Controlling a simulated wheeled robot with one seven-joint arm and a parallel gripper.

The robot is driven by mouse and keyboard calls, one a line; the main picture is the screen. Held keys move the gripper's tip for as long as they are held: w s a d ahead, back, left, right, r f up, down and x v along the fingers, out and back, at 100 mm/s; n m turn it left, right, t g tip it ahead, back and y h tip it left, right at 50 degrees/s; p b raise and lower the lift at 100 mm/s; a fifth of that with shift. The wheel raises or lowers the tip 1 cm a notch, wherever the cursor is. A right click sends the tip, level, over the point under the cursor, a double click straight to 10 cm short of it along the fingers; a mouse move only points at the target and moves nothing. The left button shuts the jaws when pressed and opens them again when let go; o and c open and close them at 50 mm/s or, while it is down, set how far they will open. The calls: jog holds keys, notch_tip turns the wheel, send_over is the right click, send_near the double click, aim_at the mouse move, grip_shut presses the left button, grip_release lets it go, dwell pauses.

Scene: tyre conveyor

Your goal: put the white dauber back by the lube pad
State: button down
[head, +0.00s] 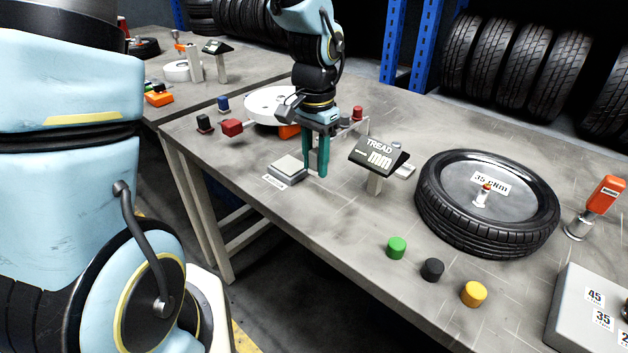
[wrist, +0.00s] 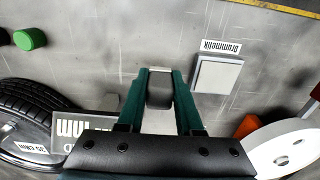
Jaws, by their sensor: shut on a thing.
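My gripper (head: 317,172) points down with teal fingers, just right of the lube pad (head: 287,167), a small grey box with a pale top. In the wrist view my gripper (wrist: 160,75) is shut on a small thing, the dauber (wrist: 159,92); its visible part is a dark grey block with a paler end. The fingers hide most of it, so its white colour is not clear. The lube pad also shows in the wrist view (wrist: 217,75), right of the fingers and apart from them, with a printed label beside it. I cannot tell whether the dauber touches the table.
A TREAD mm gauge (head: 379,155) stands close right of my gripper. A tyre (head: 440,218) lies beyond it. Green (head: 396,248), black (head: 432,270) and yellow (head: 473,294) caps stand at the front edge. A white disc (head: 262,106) and red block (head: 231,128) are behind the pad.

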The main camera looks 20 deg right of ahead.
aim_at(315, 152)
jog(key=shift+f, duration=2.85)
jog(key=shift+f, duration=0.15)
jog(key=c, duration=0.6)
grip_release()
jog(key=shift+o, duration=0.2)
notch_tip(315, 152, up, 12)
jog(key=shift+r, duration=0.2)
jog(key=w+a+f+n+t, duration=0.1)
jog(key=a+f+n, duration=0.2)
jog(key=a+n, duration=0.8)
jog(key=a, duration=1.4)
jog(key=shift+w+t, duration=0.2)
jog(key=shift+t, duration=0.1)
